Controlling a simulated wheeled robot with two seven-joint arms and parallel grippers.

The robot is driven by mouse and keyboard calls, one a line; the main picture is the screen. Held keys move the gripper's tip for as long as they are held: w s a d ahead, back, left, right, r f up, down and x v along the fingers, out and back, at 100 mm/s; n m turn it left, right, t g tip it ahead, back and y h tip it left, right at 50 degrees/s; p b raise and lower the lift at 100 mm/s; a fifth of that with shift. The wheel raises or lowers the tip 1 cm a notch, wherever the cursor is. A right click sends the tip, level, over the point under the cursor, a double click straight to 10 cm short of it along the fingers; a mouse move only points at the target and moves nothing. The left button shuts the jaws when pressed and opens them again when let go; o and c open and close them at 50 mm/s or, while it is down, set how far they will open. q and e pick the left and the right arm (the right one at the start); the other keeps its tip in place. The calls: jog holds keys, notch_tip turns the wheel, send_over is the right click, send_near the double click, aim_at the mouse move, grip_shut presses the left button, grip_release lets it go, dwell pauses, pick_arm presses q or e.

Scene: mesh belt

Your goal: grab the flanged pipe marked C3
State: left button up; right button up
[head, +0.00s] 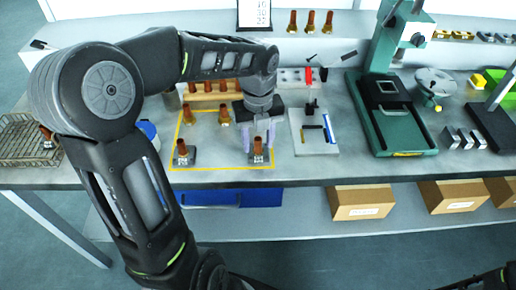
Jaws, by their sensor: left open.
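My left gripper (259,140) points down over the bench inside the yellow-outlined area, its pale fingers apart. A copper-brown flanged pipe (258,148) stands upright on a small grey block between or just in front of the fingertips; I cannot tell whether they touch it. Another flanged pipe (182,148) stands on a similar block to the left. Further pipes (223,115) stand behind, and one pipe (46,138) is at the wire mesh belt (18,150) on the far left. Markings are too small to read, so I cannot tell which pipe is C3. My right gripper is out of view.
A wooden rack (215,95) with pipes is partly hidden behind my left arm. A white board with tools (312,130) lies right of the gripper. A green press (390,100) stands further right. Cardboard boxes (360,202) and a blue bin (210,197) sit below.

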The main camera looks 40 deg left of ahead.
pick_arm(q)
jog(key=shift+f, duration=0.5)
jog(key=shift+c, duration=0.6)
grip_shut()
dwell(0.8)
